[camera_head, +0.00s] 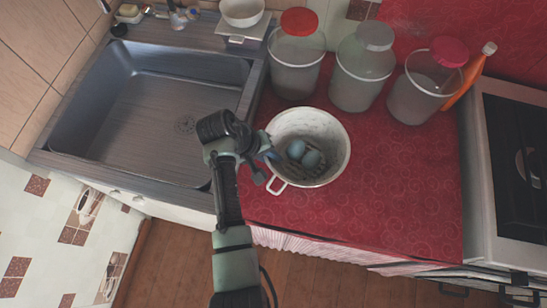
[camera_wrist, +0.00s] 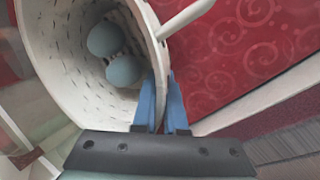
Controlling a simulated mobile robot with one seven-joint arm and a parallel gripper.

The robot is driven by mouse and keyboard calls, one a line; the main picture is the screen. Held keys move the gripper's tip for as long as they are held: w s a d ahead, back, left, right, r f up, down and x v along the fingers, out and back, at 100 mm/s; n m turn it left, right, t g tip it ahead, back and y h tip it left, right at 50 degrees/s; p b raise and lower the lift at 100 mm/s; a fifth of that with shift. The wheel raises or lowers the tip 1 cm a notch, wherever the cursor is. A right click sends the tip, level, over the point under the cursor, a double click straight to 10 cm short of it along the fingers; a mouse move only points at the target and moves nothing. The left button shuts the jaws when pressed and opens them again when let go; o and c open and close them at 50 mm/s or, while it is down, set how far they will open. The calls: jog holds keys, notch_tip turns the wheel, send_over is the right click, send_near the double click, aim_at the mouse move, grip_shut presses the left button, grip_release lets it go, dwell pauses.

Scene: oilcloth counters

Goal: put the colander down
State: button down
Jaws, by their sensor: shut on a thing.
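The white colander (camera_head: 338,150) is over the red oilcloth counter (camera_head: 400,200), just right of the sink. Two blue-grey egg-shaped things (camera_head: 304,153) lie inside it; they also show in the wrist view (camera_wrist: 114,54). My gripper (camera_head: 270,155) is at the colander's left rim. In the wrist view, my blue fingers (camera_wrist: 163,100) are shut on the colander's wall (camera_wrist: 138,40), close to one of its handles (camera_wrist: 185,18). I cannot tell whether the colander's base touches the cloth; its underside is hidden.
Several lidded jars, one with a grey lid (camera_head: 363,75), stand behind the colander. An empty sink (camera_head: 150,110) is at left and a stove (camera_head: 510,150) at right. A white bowl (camera_head: 241,12) is at the back. The cloth right of and in front of the colander is clear.

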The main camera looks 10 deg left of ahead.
jog(key=shift+f, duration=0.8)
jog(key=shift+f, duration=0.15)
jog(key=c, duration=1)
grip_release()
